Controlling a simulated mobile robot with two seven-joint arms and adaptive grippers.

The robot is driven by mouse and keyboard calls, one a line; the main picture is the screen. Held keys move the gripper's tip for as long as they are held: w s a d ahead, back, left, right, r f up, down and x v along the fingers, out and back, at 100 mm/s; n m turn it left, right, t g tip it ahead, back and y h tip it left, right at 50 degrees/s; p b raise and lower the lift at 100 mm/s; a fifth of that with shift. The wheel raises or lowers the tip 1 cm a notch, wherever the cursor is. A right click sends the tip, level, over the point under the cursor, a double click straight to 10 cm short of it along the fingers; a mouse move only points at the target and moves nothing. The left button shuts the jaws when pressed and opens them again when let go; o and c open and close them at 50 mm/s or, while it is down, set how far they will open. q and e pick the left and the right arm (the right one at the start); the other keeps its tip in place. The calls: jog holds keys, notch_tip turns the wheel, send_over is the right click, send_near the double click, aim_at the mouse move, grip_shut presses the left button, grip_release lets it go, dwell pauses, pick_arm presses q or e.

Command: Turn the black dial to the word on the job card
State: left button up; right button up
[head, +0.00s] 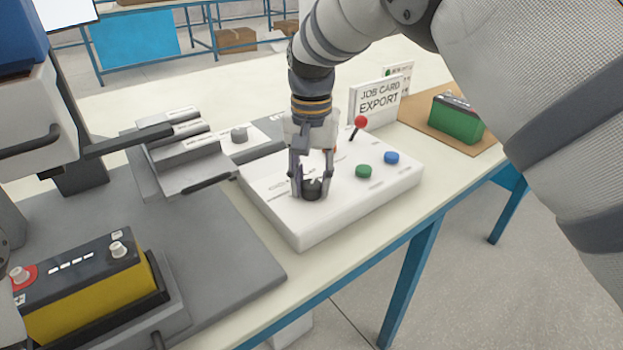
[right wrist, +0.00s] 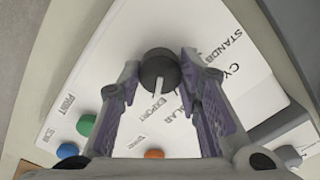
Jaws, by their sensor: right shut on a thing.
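The black dial (head: 313,188) sits on the white sloped control panel (head: 290,226). My right gripper (head: 311,182) is shut on the dial from above, one finger on each side. In the right wrist view the dial (right wrist: 158,68) is between the fingers of the gripper (right wrist: 160,78). Its white pointer mark points down the picture, toward the printed word EXPORT (right wrist: 154,108). Other printed words around it include PRINT and STANDBY, and some are partly hidden. The job card (head: 379,100) stands behind the panel and reads EXPORT.
The panel has a green button (head: 363,171), a blue button (head: 391,157) and a red-knobbed lever (head: 360,122). A green battery (head: 457,117) stands on a brown mat at right. A yellow battery (head: 92,296) is at front left. Grey racks (head: 185,165) stand left of the panel.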

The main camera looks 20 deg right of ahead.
aim_at(311, 184)
jog(key=shift+m, duration=0.5)
jog(key=o, duration=1.2)
jog(key=shift+r, duration=0.1)
notch_tip(311, 184, up, 12)
jog(key=shift+f, duration=0.1)
